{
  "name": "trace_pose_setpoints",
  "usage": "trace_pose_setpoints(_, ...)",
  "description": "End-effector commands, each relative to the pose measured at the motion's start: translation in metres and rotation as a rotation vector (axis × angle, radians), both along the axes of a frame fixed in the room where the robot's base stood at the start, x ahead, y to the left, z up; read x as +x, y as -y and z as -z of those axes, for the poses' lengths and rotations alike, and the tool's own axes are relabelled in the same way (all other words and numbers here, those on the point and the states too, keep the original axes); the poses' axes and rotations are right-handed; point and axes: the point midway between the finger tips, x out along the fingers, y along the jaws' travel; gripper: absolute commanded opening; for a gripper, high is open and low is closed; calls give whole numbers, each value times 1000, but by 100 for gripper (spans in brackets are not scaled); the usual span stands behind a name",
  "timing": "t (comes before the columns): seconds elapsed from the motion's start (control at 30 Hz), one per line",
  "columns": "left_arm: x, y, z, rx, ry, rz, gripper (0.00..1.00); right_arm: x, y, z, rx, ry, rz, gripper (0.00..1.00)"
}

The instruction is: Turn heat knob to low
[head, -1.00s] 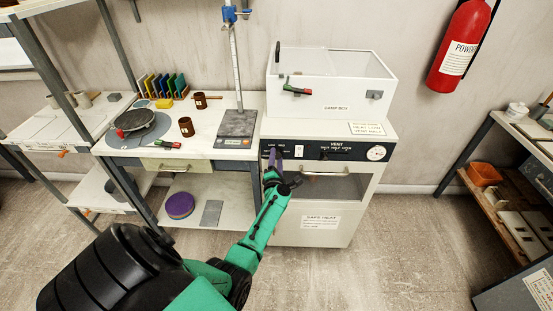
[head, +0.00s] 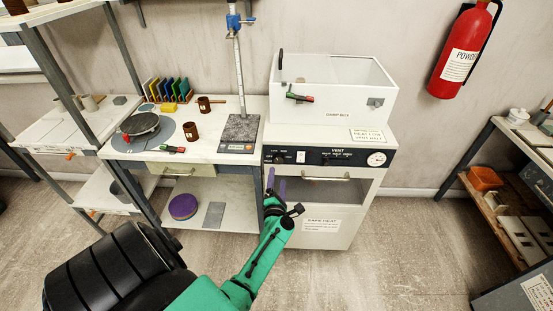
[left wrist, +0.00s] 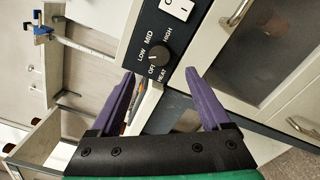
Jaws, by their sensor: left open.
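The heat knob (left wrist: 158,56) is a small dark round knob on the black panel. Labels OFF, LOW, MID and HIGH curve around it, with HEAT below; I cannot clearly tell where its pointer stands. In the head view the knob (head: 277,159) shows at the panel's left end. My left gripper (head: 277,182) is open and empty, just below the panel in the head view. In the left wrist view its purple fingers (left wrist: 160,72) are spread below the knob, apart from it. My right gripper is not in view.
A white switch (left wrist: 177,9) sits beside the knob. A vent control (head: 336,155) and a round gauge (head: 377,159) are farther right. The oven door handle (head: 324,178) lies right of my fingers. A white damp box (head: 333,90) stands on top.

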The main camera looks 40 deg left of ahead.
Motion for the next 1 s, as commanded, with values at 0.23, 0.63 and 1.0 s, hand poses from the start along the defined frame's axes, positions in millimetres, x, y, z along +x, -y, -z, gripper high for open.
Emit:
trace_pose_setpoints(0.23,-46,34,0,0,-2,-1,81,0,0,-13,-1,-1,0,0)
trace_pose_setpoints(0.63,-51,39,0,-1,1,0,81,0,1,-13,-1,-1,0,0)
trace_pose_setpoints(1.0,-51,66,45,160,-207,156,81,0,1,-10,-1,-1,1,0)
